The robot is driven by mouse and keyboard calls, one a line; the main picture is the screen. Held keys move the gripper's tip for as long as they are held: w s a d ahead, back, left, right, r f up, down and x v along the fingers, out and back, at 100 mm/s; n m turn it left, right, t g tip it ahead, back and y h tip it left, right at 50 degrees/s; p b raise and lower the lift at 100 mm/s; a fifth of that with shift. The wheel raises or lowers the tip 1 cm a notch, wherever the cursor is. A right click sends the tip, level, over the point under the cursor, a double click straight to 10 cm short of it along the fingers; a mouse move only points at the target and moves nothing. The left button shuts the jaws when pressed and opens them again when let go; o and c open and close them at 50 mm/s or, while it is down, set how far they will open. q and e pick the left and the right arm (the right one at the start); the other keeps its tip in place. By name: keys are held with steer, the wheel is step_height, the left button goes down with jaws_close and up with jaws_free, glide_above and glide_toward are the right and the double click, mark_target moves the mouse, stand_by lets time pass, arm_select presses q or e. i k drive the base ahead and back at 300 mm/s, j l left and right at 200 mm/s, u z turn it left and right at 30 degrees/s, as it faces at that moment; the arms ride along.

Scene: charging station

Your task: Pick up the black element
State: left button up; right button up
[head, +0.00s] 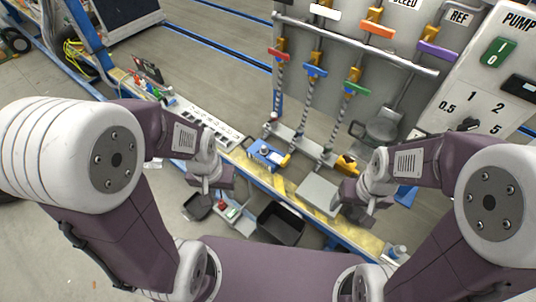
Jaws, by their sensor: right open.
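Several dark things could be the black element, and I cannot tell which is meant. A black handle (285,2) is cut off by the top edge of the head view, at the left end of the upper row of coloured handles. A black open bin (280,224) sits low in the middle, and a smaller black tray (198,207) lies to its left. My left gripper (207,188) is above the small tray, its fingers too small to read. My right gripper (360,208) is open, right of the black bin, beside a grey plate. I see nothing held in either gripper.
A yellow-striped ledge (300,196) runs diagonally, with a blue device (264,153) on it. Red (279,54), blue (315,70) and green (355,88) handles hang on a rack behind. A pump panel (490,85) stands right. A white power strip (205,126) lies left.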

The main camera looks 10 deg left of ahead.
mark_target(264, 150)
steer(key=i+j+z, duration=0.25)
steer(key=j, duration=0.9)
steer(key=k+j+z, duration=0.2)
steer(key=j, duration=0.9)
steer(key=i, duration=0.15)
